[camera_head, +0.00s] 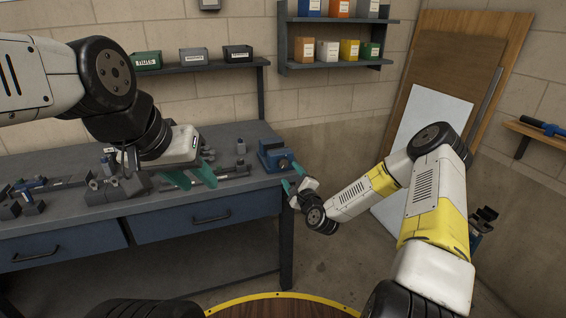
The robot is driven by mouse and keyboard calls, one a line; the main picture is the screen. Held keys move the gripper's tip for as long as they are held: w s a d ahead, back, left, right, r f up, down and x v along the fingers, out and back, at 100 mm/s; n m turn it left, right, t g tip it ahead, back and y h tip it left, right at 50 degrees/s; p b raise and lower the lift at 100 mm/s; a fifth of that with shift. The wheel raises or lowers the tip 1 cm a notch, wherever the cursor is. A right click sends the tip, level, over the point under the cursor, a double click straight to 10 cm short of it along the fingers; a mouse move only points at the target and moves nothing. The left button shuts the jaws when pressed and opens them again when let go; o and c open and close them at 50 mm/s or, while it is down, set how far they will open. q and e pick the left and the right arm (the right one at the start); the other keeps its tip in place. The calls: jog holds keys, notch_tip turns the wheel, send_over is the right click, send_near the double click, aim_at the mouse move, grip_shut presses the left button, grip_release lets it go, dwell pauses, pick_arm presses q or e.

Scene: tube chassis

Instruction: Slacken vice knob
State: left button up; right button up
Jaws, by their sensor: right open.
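The blue vice (268,152) sits at the right front corner of the grey workbench (235,133). A small round knob (282,163) shows on its front face. My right gripper (292,177) is at the bench corner, just in front of the knob, with its teal fingers apart. I cannot tell whether a finger touches the knob. My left gripper (192,179) hangs over the bench front, left of the vice, with its teal fingers spread and nothing seen between them.
Metal parts and tools (115,180) lie on the bench left and behind my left gripper. Drawers (205,215) are below. A shelf with labelled bins (194,56) and a wall shelf with coloured boxes (328,50) stand behind. Boards (455,70) lean on the right wall.

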aim_at(283, 164)
jog(key=x, duration=0.7)
jog(key=shift+w, duration=0.1)
jog(key=shift+c, duration=0.5)
grip_shut()
